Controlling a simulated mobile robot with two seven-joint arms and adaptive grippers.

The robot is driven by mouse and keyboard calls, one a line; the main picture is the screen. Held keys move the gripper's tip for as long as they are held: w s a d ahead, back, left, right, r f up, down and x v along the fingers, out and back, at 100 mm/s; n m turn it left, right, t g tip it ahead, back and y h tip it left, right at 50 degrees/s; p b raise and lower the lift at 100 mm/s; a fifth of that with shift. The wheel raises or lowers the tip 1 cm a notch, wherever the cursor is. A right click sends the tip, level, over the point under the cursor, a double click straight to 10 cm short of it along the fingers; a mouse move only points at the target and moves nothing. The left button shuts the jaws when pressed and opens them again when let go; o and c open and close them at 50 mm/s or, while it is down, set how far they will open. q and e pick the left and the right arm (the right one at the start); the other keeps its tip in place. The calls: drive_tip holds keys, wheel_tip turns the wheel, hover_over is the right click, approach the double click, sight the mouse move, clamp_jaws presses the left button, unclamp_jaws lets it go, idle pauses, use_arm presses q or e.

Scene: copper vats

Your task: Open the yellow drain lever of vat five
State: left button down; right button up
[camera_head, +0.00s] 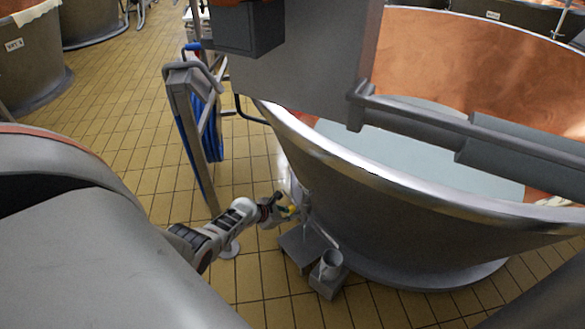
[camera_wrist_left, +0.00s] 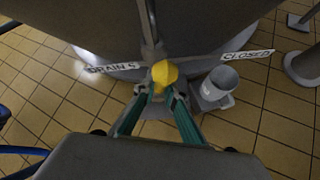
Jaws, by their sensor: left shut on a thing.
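The yellow drain lever (camera_wrist_left: 165,72) shows as a rounded yellow knob in the left wrist view, in front of the vat's lower wall. My left gripper (camera_wrist_left: 158,95) is shut on it, with the green-sided fingers at the knob's near side. My right gripper is not in view.
A stand with a blue hose (camera_head: 211,125) is left of the vat. Open tiled floor (camera_head: 110,125) lies further left.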

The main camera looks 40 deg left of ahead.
use_arm(q)
drive_tip(key=shift+s+a+f+n+g+h+b, duration=0.2)
drive_tip(key=shift+n+h+b, duration=0.1)
drive_tip(key=shift+h, duration=0.15)
drive_tip(key=shift+s+a+f+n+g+h+b, duration=0.1)
drive_tip(key=shift+f+n+h+b, duration=0.15)
drive_tip(key=shift+h, duration=0.2)
drive_tip(key=shift+w+r, duration=0.1)
drive_tip(key=shift+r, duration=0.05)
drive_tip(key=shift+h, duration=0.3)
drive_tip(key=c, duration=2.1)
unclamp_jaws()
drive_tip(key=shift+w+r, duration=0.1)
drive_tip(key=shift+w, duration=0.05)
drive_tip(key=shift+a+r, duration=0.1)
drive_tip(key=shift+a, duration=0.1)
